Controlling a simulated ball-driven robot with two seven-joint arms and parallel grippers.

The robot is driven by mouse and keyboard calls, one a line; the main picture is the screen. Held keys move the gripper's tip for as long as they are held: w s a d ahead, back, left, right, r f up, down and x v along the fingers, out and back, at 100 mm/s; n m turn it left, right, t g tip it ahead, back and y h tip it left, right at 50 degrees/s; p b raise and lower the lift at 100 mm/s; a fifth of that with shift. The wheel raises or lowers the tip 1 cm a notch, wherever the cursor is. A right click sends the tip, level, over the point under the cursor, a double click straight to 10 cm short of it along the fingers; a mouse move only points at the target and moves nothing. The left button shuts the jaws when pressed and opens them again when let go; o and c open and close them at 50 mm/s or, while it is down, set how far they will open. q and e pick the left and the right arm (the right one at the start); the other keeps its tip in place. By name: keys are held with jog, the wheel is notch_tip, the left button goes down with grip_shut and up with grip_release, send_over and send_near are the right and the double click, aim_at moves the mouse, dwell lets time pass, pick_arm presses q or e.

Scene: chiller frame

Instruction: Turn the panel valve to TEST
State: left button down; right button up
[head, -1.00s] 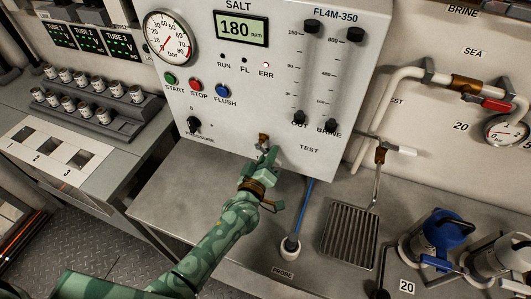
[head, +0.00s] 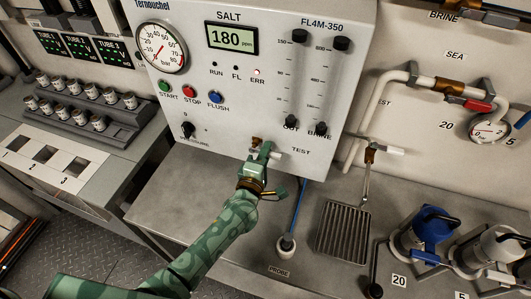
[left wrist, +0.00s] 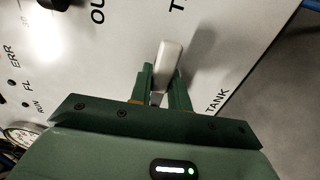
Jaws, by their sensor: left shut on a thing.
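The panel valve has a brass body (head: 257,141) low on the grey-white panel (head: 230,120), left of the TEST label (head: 301,151). My left gripper (head: 265,156) covers much of it. The valve's white lever (head: 276,155) shows just past the fingers, on the side toward TEST. In the left wrist view the fingers (left wrist: 160,88) are shut on the lever (left wrist: 168,60). Its free end points up toward a cut-off label starting with T. The TANK label (left wrist: 217,101) is at the lower right there. My right gripper is not in view.
A blue probe hose (head: 299,207) and its holder (head: 286,245) stand just right of my left wrist. A drain grate (head: 343,232) and blue-topped canister (head: 425,232) are farther right. The bench is bare left of my forearm.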

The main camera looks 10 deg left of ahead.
pick_arm(q)
jog(key=shift+r+n, duration=0.2)
jog(key=shift+n, duration=0.2)
jog(key=c, duration=1.3)
grip_release()
jog(key=shift+s+a, duration=0.1)
jog(key=shift+s, duration=0.1)
jog(key=s+a, duration=0.1)
jog(key=s, duration=0.4)
jog(key=s+a+p, duration=0.1)
jog(key=s, duration=0.4)
jog(key=s+a, duration=0.1)
jog(key=s, duration=0.4)
jog(key=shift+s, duration=0.35)
